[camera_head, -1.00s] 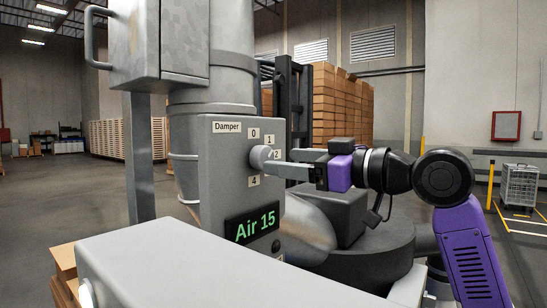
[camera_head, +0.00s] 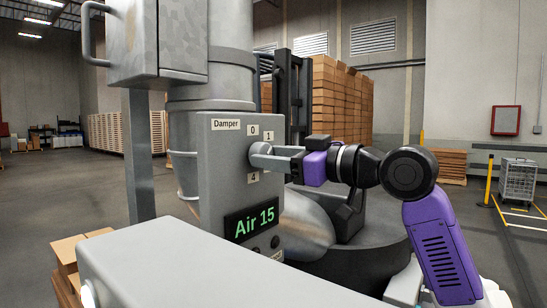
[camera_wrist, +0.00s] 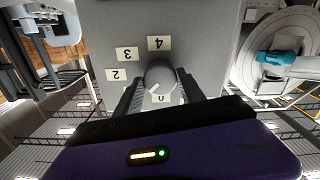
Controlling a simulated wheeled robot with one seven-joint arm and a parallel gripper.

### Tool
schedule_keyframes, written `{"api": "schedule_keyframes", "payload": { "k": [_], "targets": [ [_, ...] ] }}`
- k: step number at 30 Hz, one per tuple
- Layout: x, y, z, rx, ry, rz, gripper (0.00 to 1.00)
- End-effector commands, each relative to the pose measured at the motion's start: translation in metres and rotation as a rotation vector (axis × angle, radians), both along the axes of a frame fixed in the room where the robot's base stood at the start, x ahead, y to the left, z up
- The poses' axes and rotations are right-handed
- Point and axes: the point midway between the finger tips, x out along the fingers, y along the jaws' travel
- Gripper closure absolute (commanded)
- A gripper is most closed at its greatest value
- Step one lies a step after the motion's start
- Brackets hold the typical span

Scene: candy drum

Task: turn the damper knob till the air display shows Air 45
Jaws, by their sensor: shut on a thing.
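The damper knob (camera_head: 259,155) is a round grey knob on the front of a grey control box (camera_head: 222,180) labelled "Damper". My gripper (camera_head: 272,158) reaches in from the right, and its fingers are shut on the knob. In the wrist view the knob (camera_wrist: 160,76) sits between the two fingertips of my gripper (camera_wrist: 161,84), with a light pointer mark on it near the partly hidden 0 label. Labels 2, 3 and 4 show around it there.
A large grey housing (camera_head: 200,262) fills the foreground below the box. A metal cabinet with a handle (camera_head: 150,45) hangs above left. Small dark buttons (camera_head: 275,241) sit under the display. Stacked cartons (camera_head: 340,100) stand far behind.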

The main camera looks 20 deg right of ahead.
Motion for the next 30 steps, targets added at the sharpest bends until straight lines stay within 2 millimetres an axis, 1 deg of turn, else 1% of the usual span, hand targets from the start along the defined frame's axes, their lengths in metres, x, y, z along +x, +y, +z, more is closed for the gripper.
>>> {"api": "schedule_keyframes", "payload": {
  "k": [5, 11, 30],
  "targets": [
    [0.0000, 0.0003, 0.0002, 0.015, 0.009, 0.001, 0.94],
    [0.0002, 0.0005, 0.0015, 0.083, 0.050, 0.001, 0.94],
    [-0.0002, 0.0014, 0.0028, 0.518, 0.302, 0.001, 0.94]
  ]
}}
